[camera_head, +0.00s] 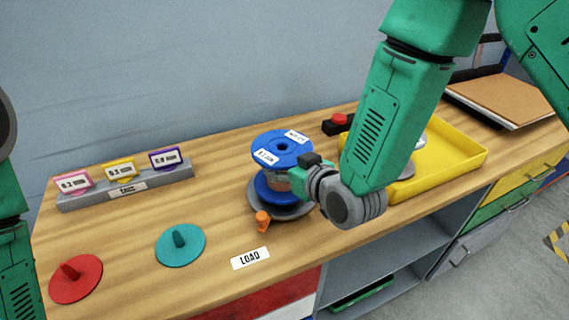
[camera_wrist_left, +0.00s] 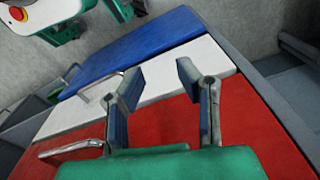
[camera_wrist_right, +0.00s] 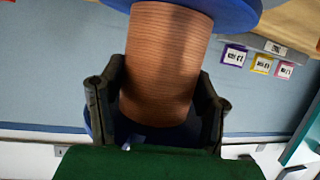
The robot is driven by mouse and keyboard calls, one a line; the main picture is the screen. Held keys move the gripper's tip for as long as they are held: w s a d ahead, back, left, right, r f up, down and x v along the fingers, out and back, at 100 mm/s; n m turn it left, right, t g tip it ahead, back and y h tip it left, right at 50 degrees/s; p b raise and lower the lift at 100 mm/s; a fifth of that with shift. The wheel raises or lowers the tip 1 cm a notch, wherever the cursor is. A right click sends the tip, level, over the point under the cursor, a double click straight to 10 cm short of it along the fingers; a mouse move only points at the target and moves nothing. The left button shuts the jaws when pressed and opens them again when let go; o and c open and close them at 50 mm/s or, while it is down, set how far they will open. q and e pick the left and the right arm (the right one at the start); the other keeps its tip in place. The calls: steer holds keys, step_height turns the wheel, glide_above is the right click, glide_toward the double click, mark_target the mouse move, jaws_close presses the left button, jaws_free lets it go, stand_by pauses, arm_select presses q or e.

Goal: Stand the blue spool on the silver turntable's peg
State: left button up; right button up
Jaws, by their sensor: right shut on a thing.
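The blue spool (camera_head: 283,148), wound with copper-coloured wire, is upright over the silver turntable (camera_head: 305,212) in the head view. My right gripper (camera_head: 308,177) is shut on its wound core from the right; the core (camera_wrist_right: 165,60) fills the middle of the right wrist view between the fingers. The lower flange overlaps the turntable disc in the picture; I cannot tell whether it touches. The peg is hidden by the spool. My left gripper (camera_wrist_left: 158,82) is open and empty in the left wrist view, above coloured drawer fronts.
A teal disc (camera_head: 180,245) and a red disc (camera_head: 77,280) with upright handles lie left. An orange piece (camera_head: 262,222) stands at the turntable's front edge. A yellow tray (camera_head: 462,155) and red button (camera_head: 338,120) are right and behind. A label rack (camera_head: 130,188) stands back left.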

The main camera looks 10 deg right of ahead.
stand_by(0.5)
steer(key=shift+f+b, duration=0.45)
steer(key=shift+f, duration=0.2)
stand_by(0.4)
steer(key=o, duration=1.8)
steer(key=shift+f, duration=0.2)
steer(key=shift+c, duration=0.2)
steer(key=shift+s, duration=0.1)
steer(key=v, duration=0.7)
steer(key=shift+r, duration=0.1)
